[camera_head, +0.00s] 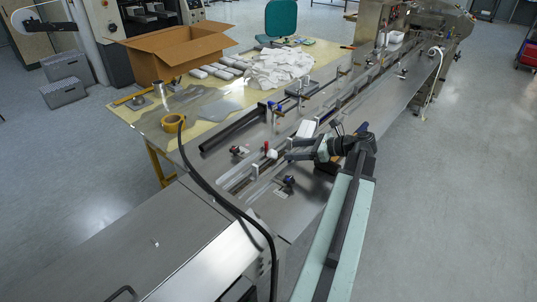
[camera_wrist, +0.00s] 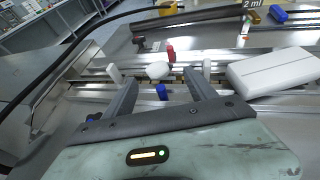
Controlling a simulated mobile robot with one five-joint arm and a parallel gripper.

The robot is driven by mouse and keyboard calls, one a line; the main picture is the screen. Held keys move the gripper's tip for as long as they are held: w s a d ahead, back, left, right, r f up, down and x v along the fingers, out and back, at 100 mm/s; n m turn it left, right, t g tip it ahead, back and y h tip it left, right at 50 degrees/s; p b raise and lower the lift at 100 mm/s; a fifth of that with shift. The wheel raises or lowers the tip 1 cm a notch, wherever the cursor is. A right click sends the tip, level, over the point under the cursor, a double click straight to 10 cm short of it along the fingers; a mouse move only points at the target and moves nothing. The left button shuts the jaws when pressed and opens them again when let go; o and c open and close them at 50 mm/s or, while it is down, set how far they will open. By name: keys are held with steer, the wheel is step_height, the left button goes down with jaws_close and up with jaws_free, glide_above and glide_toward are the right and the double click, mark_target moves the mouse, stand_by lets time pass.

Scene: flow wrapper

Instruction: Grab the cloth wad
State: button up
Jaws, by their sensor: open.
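A small rounded white lump, which looks like the cloth wad (camera_wrist: 157,70), lies on the machine's rail bed just beyond my fingertips. In the head view the wad (camera_head: 272,154) sits beside a red knob, to the left of my gripper (camera_head: 288,149). In the wrist view my gripper (camera_wrist: 160,78) is open and empty. Its two dark fingers stand apart, with the wad centred ahead of the gap between them. I cannot tell how far above the bed the fingers are.
A white block (camera_wrist: 275,70) lies close to the right finger in the wrist view. The red knob (camera_wrist: 170,52) stands behind the wad and a blue knob (camera_wrist: 162,91) shows between the fingers. A black cable (camera_head: 205,187) arcs across the left. A larger cloth pile (camera_head: 278,68) lies on the table behind.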

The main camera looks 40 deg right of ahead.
mark_target(275, 153)
steer(key=b+x, duration=0.1)
steer(key=x, duration=0.1)
steer(key=b+x, duration=0.1)
steer(key=x, duration=0.2)
steer(key=b+x, duration=0.1)
steer(key=x, duration=0.2)
steer(key=shift+s+a, duration=0.2)
steer(key=shift+a, duration=0.1)
steer(key=c, duration=1.4)
step_height(275, 153, up, 10)
steer(key=p, duration=1)
